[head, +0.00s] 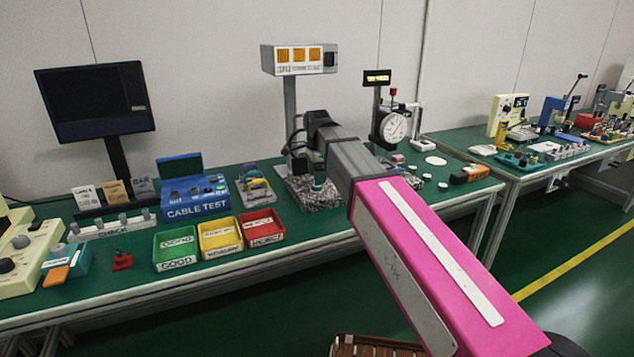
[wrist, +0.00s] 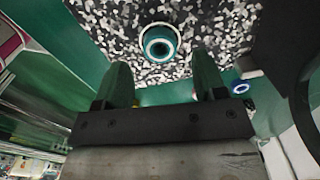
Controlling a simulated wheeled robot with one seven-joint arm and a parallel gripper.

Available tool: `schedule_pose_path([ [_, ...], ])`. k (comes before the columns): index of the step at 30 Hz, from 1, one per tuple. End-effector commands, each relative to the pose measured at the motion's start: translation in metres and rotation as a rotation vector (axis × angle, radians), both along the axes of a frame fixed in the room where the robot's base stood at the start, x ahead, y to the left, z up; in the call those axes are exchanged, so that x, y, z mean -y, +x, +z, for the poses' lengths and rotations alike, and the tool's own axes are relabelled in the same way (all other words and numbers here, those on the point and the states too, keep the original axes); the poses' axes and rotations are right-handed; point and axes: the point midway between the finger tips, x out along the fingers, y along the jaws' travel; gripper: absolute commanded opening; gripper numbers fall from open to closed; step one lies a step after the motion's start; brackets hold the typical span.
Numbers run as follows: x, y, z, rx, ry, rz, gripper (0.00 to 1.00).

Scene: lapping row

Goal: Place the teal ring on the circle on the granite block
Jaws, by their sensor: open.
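The teal ring (wrist: 159,43) lies on the speckled granite block (wrist: 105,30) in the wrist view, with a dark centre and a pale rim around it. I cannot tell clearly whether that rim is the marked circle. My gripper (wrist: 164,78) is open, its two green fingers apart with nothing held between them. The ring shows just beyond the fingertips, apart from both. In the head view the granite block (head: 330,198) stands under the grey column, partly hidden by my arm.
A small blue ring-shaped thing (wrist: 240,87) is on the green bench beside the block. In the head view a dial gauge (head: 394,126) stands to the right. A blue cable test box (head: 190,195) and red tray (head: 262,230) are to the left.

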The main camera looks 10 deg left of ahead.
Motion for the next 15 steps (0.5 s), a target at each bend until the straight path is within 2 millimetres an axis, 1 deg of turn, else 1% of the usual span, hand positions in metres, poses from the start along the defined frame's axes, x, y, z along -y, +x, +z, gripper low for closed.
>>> schedule_pose_path([
  [1,-0.001,0.001,0.011,0.003,0.001,0.000,0.65],
  [9,-0.001,0.001,0.057,0.002,0.001,0.000,0.65],
  [15,0.000,0.001,0.081,0.001,0.000,0.000,0.65],
])
